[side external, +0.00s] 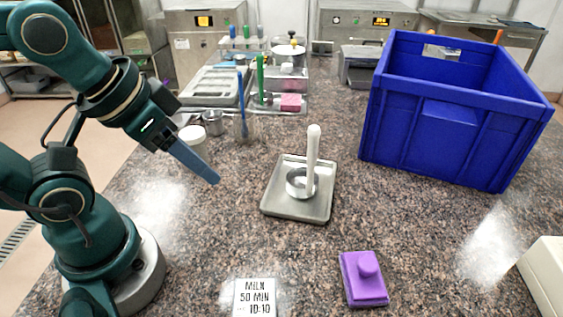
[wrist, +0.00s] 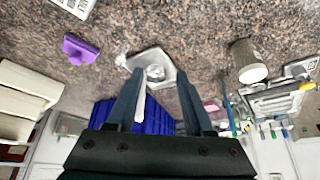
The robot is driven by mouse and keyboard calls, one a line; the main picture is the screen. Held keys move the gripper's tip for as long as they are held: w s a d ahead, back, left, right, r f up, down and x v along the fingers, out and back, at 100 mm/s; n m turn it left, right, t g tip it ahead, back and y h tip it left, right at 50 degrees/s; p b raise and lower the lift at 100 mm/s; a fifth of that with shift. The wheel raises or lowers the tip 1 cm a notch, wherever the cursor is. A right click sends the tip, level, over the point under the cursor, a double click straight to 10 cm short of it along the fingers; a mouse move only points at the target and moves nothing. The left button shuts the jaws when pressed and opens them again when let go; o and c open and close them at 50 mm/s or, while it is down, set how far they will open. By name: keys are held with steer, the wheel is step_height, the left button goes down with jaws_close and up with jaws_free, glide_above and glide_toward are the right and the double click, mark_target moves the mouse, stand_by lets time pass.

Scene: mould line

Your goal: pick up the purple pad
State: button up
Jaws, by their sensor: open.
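The purple pad (side external: 363,279) lies flat on the speckled counter, front right of centre in the side view, with a rounded knob on top. In the wrist view the purple pad (wrist: 80,49) is at the upper left, apart from my fingers. My gripper (side external: 215,180) is up at the left in the side view, well away from the pad. In the wrist view my gripper (wrist: 160,88) shows two separate fingers with nothing held between them.
A metal tray (side external: 270,206) with a small steel cup and a white-handled tool stands between my gripper and the pad. A large blue crate (side external: 420,130) is at the back right. A printed card (side external: 255,297) lies left of the pad. A pale box (side external: 545,275) is at the right edge.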

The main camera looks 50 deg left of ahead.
stand_by(0.3)
steer(key=o, duration=0.8)
steer(key=shift+c, duration=0.2)
